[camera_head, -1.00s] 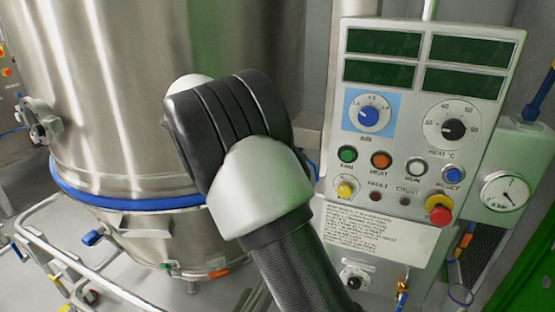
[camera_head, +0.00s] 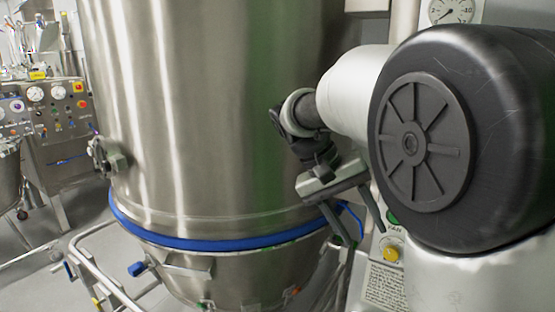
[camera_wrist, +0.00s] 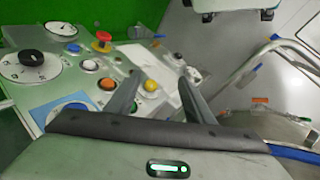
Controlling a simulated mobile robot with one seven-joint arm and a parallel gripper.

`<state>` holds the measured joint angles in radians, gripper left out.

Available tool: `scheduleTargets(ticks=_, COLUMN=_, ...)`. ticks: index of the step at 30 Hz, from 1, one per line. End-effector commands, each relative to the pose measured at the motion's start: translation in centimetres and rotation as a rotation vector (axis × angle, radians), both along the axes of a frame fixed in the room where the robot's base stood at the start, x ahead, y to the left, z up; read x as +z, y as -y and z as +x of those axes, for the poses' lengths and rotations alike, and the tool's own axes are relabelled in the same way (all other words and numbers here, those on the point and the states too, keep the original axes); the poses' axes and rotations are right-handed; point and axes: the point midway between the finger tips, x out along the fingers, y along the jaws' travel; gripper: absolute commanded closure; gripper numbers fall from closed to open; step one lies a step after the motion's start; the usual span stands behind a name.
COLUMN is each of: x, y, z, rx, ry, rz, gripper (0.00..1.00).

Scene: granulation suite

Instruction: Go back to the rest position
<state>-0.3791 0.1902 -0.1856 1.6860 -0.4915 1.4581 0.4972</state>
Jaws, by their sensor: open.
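My gripper (camera_head: 360,230) hangs in front of the control panel (camera_head: 384,287) in the head view, fingers pointing down and right. In the wrist view my gripper (camera_wrist: 160,82) is open, with two dark fingers apart and nothing visible between them. Behind the fingers lies the control panel (camera_wrist: 130,58), with a black dial (camera_wrist: 31,58), an orange button (camera_wrist: 107,84), a yellow knob (camera_wrist: 151,85) and a red emergency stop (camera_wrist: 102,38). I cannot tell how far the fingertips are from the panel. My arm hides most of the panel in the head view.
A large steel vessel (camera_head: 210,110) with a blue ring (camera_head: 215,243) stands left of my gripper, close by. A tubular rail (camera_head: 95,275) runs at its lower left. A second control panel (camera_head: 60,115) stands at the far left. Some floor is clear there.

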Motion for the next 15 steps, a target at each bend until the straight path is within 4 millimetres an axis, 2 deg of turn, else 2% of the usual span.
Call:
scheduleTargets(ticks=1, x=1.4, y=0.4, z=-2.1, rx=0.023, ry=0.026, rz=0.079, gripper=0.52)
scheduleTargets(ticks=9, x=3.5, y=-1.0, z=-11.4, rx=0.193, ry=0.228, rz=0.387, gripper=0.52)
scheduleTargets(ticks=15, x=3.4, y=-2.6, z=-15.8, rx=0.285, ry=0.396, rz=0.475, gripper=0.52)
